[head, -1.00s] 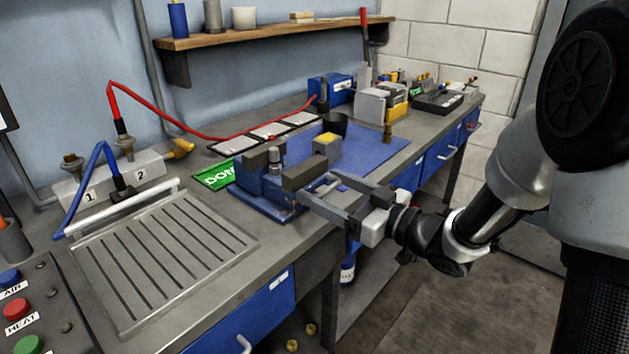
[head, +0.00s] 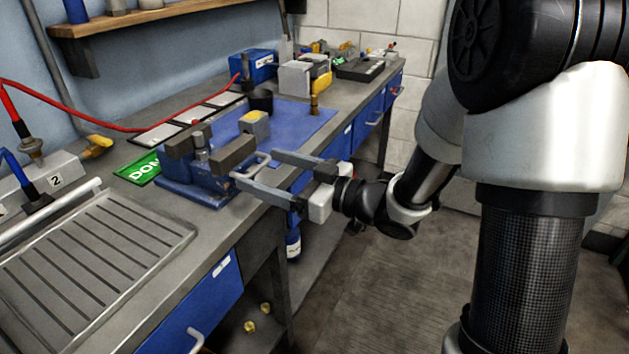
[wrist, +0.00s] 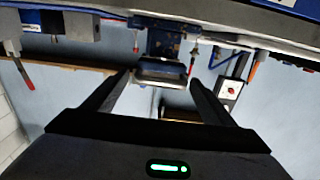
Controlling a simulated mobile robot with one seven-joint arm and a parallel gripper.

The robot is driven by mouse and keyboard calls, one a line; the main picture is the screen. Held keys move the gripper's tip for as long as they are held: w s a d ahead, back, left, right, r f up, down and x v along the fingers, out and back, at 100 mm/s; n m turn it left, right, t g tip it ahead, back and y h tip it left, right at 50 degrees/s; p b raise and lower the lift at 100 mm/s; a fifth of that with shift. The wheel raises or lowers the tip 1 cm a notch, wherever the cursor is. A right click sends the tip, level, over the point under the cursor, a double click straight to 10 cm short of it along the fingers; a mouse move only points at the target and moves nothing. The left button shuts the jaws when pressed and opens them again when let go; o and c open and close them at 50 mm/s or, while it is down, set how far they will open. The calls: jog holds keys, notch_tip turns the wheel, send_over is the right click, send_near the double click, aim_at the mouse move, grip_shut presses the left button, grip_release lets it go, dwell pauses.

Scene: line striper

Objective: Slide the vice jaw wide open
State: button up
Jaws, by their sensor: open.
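The blue vice (head: 195,192) stands at the bench's front edge in the head view. Its dark fixed jaw (head: 186,140) is at the back and its dark sliding jaw (head: 233,153) is nearer my gripper, with a gap between them. A pale, loop-shaped handle (head: 262,158) sticks out from the sliding jaw's side. My gripper (head: 257,167) is open, its two fingers pointing at the vice with the handle between or just beyond the tips. I cannot tell whether they touch. In the wrist view, a dark block with a pale rim (wrist: 160,74) shows between the fingertips.
A yellow-topped grey block (head: 255,124) and a dark cup (head: 261,100) stand behind the vice on a blue mat (head: 305,117). A green sign (head: 138,168) lies left of the vice. A grooved tray (head: 95,245) fills the near bench. Floor in front is clear.

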jog(key=p+v, duration=0.1)
jog(key=v, duration=1.4)
jog(key=shift+s+d+p, duration=0.15)
jog(key=shift+d+p, duration=0.15)
jog(key=shift+p, duration=0.1)
